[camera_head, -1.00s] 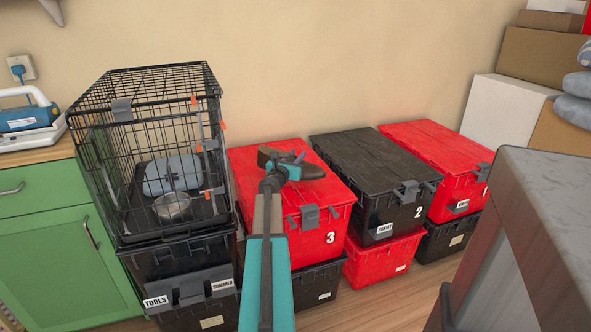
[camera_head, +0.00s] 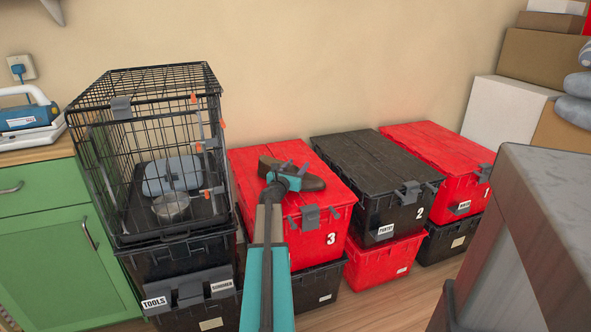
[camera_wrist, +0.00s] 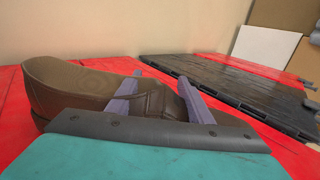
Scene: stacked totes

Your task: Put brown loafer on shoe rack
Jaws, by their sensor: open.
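The brown loafer (camera_head: 309,182) lies on the lid of the red tote marked 3 (camera_head: 247,189). In the wrist view the loafer (camera_wrist: 85,85) lies across the picture, heel to the left and toe to the right, partly hidden by my gripper's palm. My gripper (camera_head: 291,167) is open at the loafer. In the wrist view its two fingers (camera_wrist: 160,97) reach over the middle and front of the shoe. I cannot tell whether they touch it. No shoe rack shows in these frames.
A wire crate (camera_head: 150,150) with a metal bowl stands on black totes at left. A black tote marked 2 (camera_head: 365,165) and a red tote marked 1 (camera_head: 440,160) stand to the right. A grey-topped unit (camera_head: 550,190) is at near right. The wall is close behind.

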